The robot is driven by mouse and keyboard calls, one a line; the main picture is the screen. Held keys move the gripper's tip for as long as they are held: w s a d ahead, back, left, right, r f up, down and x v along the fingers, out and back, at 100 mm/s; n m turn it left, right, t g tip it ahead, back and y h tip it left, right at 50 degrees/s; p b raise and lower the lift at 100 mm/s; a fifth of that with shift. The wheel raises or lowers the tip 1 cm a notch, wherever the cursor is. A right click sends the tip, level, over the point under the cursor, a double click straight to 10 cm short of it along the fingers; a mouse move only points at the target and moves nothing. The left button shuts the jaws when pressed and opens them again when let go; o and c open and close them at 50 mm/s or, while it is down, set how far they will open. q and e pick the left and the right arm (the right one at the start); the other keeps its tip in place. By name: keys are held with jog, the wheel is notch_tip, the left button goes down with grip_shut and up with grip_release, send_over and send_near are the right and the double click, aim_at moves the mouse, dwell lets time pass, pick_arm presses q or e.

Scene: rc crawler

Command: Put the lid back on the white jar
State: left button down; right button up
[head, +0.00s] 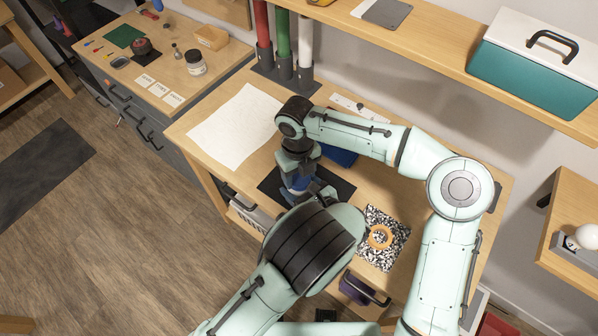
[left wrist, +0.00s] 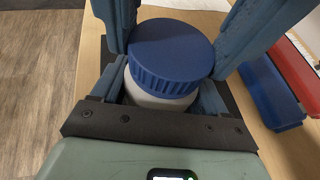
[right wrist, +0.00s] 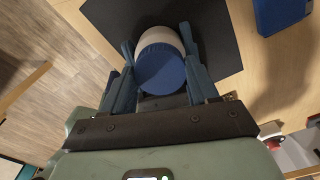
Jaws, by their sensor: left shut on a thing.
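The white jar (left wrist: 150,97) stands upright on a black mat (head: 338,188) on the workbench. The blue lid (left wrist: 171,50) is over the jar's mouth, close against the white body; I cannot tell whether it is fully seated. My left gripper (left wrist: 157,88) is shut on the jar body from the side. My right gripper (head: 300,185) comes down from above, its fingers on either side of the lid with a slight gap. The right wrist view also shows the lid (right wrist: 160,72) and jar (right wrist: 160,37) between those fingers. In the head view my arms mostly hide the jar.
White paper (head: 235,125) lies left of the mat. A blue bin (left wrist: 271,92) and a red bin (left wrist: 297,70) stand beside the work area. A speckled board with an orange ring (head: 380,237) lies to the right. A shelf with a teal box (head: 530,70) is behind.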

jog(key=m, duration=0.9)
jog(key=shift+m, duration=0.4)
jog(key=o, duration=1.1)
jog(key=shift+o, duration=0.2)
jog(key=shift+d, duration=0.15)
jog(key=shift+r, duration=2.25)
jog(key=shift+a, duration=0.2)
jog(key=shift+c, duration=0.3)
